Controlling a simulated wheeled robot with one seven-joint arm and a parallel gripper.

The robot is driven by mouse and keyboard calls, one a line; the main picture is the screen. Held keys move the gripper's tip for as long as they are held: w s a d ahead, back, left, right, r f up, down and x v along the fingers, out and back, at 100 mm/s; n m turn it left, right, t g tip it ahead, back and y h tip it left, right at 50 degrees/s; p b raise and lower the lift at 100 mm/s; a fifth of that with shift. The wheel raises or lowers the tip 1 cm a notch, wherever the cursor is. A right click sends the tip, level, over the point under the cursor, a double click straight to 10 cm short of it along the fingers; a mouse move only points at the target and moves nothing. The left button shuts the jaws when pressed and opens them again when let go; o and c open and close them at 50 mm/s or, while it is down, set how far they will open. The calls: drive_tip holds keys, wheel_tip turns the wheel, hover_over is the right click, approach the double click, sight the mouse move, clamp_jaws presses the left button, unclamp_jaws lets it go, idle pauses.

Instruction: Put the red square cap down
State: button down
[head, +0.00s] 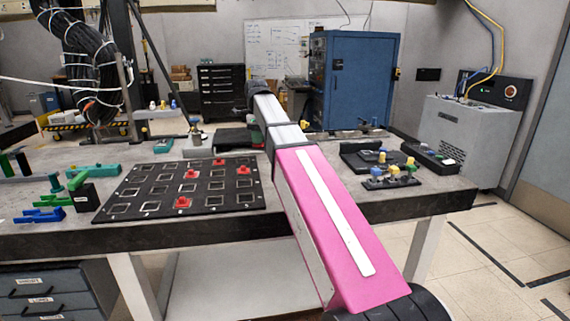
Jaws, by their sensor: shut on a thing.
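Several red caps sit on the black board with square outlines on the table, among them one at the front (183,203), one at the back (218,162) and one at the right (243,170). I cannot tell from here which of them, if any, is the red square cap of the task. The black board (155,206) lies flat on the left half of the table, and many of its square outlines are empty. My pink and grey arm reaches over the table to the right of the board.
The grey table (420,203) also holds green and blue parts (42,214) at the left. A black tray (370,158) and a small rack with coloured pieces (390,182) stand right of my arm. A blue cabinet (350,80) stands behind.

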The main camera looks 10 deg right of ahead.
drive_tip(key=d+f, duration=0.2)
drive_tip(key=d, duration=0.1)
drive_tip(key=d+f, duration=0.2)
drive_tip(key=d, duration=0.2)
drive_tip(key=d+f, duration=0.2)
drive_tip(key=d, duration=0.1)
drive_tip(key=shift+d+f, duration=0.2)
drive_tip(key=shift+d, duration=0.05)
drive_tip(key=shift+f, duration=2)
drive_tip(key=shift+f, duration=0.1)
drive_tip(key=c, duration=1.4)
unclamp_jaws()
drive_tip(key=o, duration=0.3)
wheel_tip(320, 180, up, 12)
drive_tip(key=shift+r, duration=0.1)
